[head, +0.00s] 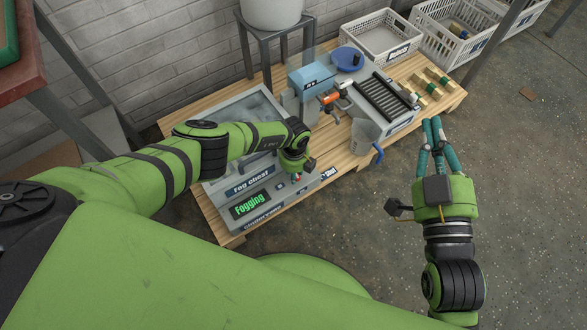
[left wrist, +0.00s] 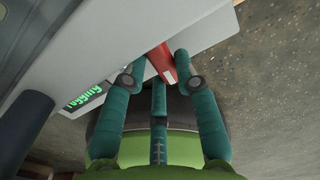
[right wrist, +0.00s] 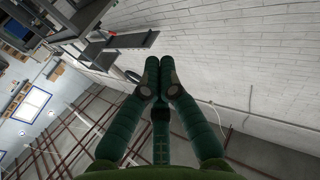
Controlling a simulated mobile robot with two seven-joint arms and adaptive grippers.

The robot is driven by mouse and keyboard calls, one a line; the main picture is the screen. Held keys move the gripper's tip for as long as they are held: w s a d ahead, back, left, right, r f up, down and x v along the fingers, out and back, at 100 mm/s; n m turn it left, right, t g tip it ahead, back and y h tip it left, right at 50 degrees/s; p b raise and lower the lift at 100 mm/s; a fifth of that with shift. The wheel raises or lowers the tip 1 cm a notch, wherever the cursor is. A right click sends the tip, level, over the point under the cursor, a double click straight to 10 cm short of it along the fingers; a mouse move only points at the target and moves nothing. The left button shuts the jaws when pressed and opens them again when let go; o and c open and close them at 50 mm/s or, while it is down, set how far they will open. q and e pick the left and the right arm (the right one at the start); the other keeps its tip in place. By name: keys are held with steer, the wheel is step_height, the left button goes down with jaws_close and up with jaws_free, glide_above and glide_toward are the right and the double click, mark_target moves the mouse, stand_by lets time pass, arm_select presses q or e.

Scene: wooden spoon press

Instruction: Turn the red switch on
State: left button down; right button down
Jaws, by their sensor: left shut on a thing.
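The red switch (left wrist: 162,62) shows in the left wrist view as a red bar with a pale end, on the pale face of the machine. My left gripper (left wrist: 160,64) is shut on it, with a teal finger on either side. In the head view the left gripper (head: 296,170) is at the front right of the fog chest (head: 215,200), and the switch is mostly hidden there. The chest's green display reads "Fogging". My right gripper (head: 434,122) is shut and empty, in the air right of the wooden platform; its fingertips are together in the right wrist view (right wrist: 161,75).
The wooden platform (head: 255,226) carries the chest, a blue box (head: 312,76), a roller tray (head: 381,97) and a clear jug (head: 364,138) with a blue handle. White crates (head: 380,38) stand behind.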

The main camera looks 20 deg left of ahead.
arm_select(q)
steer(key=shift+n+p, duration=0.3)
steer(key=shift+n, duration=0.5)
arm_select(e)
steer(key=shift+w+d+f+g+h, duration=0.1)
steer(key=shift+d+f+g+h, duration=0.15)
steer(key=shift+f+g, duration=0.4)
steer(key=shift+d+f+g+h, duration=0.2)
steer(key=shift+f, duration=0.7)
steer(key=shift+w+d+f+g+h, duration=0.1)
steer(key=shift+d+f+g+h, duration=0.15)
steer(key=shift+f+g, duration=0.4)
steer(key=shift+f, duration=0.15)
arm_select(q)
steer(key=c, duration=0.9)
jaws_free()
steer(key=shift+c, duration=0.2)
steer(key=shift+r, duration=0.1)
steer(key=shift+w+r, duration=0.15)
steer(key=shift+r, duration=0.35)
step_height(320, 180, up, 11)
steer(key=shift+f, duration=0.1)
